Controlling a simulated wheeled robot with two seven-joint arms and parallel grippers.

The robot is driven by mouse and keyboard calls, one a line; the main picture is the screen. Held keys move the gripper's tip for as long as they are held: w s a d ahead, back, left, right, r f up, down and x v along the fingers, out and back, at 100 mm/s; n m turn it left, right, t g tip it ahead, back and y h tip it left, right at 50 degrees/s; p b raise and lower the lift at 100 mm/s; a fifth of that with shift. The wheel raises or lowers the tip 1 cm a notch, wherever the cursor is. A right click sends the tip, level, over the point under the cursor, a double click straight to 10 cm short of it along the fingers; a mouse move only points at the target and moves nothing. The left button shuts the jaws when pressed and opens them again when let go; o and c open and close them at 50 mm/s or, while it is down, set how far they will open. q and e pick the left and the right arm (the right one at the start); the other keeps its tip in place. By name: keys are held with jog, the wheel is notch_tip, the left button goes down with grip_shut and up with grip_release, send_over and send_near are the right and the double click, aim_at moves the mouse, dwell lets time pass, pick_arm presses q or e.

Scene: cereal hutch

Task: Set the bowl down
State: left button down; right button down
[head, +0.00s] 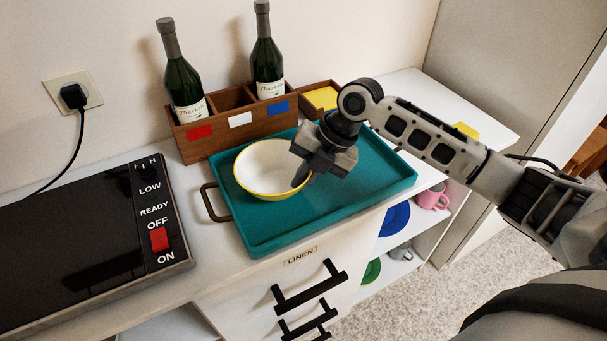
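A white bowl (262,167) with a yellow outside and rim is over the left part of the teal tray (290,229) in the head view. It looks roughly level. Its base is hidden, so I cannot tell whether it touches the tray. My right gripper (303,177) reaches in from the right and points down at the bowl's right rim. Its fingers appear close together on that rim, shut on it, though the gripper body hides part of the contact. My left gripper is not in view.
A wooden box (232,136) with two bottles (184,82) (267,60) stands behind the tray. A black hotplate (80,238) lies left of the tray's handle (213,203). The tray's front and right parts are clear. A drawer (300,262) labelled LINEN is below.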

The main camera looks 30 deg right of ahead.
jog(key=shift+f, duration=0.1)
jog(key=c, duration=1.6)
grip_release()
jog(key=v, duration=1.2)
jog(key=shift+s, duration=0.15)
